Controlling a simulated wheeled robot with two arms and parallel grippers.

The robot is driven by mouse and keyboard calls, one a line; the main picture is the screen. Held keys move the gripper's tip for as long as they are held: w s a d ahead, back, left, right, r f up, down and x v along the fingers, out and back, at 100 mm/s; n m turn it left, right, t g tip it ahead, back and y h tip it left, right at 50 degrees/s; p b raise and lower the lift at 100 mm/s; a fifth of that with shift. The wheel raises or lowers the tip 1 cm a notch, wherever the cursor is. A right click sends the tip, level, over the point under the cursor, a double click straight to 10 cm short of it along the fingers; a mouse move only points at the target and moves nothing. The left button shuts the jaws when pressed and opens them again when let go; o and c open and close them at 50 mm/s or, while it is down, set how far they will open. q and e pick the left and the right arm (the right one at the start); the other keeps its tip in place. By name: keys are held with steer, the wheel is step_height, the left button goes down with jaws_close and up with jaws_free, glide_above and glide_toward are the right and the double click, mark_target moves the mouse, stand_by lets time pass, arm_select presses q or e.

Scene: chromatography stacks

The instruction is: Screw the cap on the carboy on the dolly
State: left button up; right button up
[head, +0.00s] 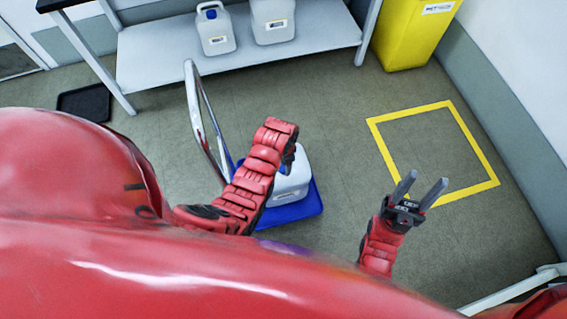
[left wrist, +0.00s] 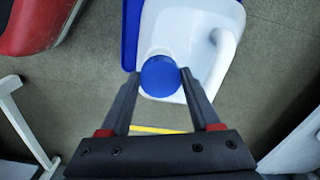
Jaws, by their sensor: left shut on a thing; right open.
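The white carboy (head: 292,187) stands on the blue dolly (head: 298,210), partly hidden behind my left arm in the head view. In the left wrist view the carboy (left wrist: 190,28) shows its handle on the right, and a strip of the dolly (left wrist: 131,35) shows at the left. My left gripper (left wrist: 160,78) is shut on the round blue cap (left wrist: 160,76), which lies over the carboy's neck. How far the cap is seated on the thread cannot be told. My right gripper (head: 421,193) is open and empty, right of the dolly above the floor.
The dolly's chrome handle (head: 194,115) rises left of my left arm. A shelf (head: 165,62) at the back holds two more white carboys (head: 215,29) (head: 272,20). A yellow bin (head: 410,35) stands at the back right. The yellow floor square (head: 376,135) is empty.

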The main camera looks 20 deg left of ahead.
arm_select(q)
steer(key=shift+s+a+p, duration=0.1)
steer(key=shift+p, duration=0.2)
stand_by(0.4)
steer(key=shift+f, duration=0.25)
steer(key=shift+f+b, duration=0.55)
steer(key=shift+f, duration=0.2)
steer(key=shift+f, duration=0.35)
steer(key=shift+f+b, duration=0.35)
steer(key=o, duration=1.4)
steer(key=shift+c, duration=0.2)
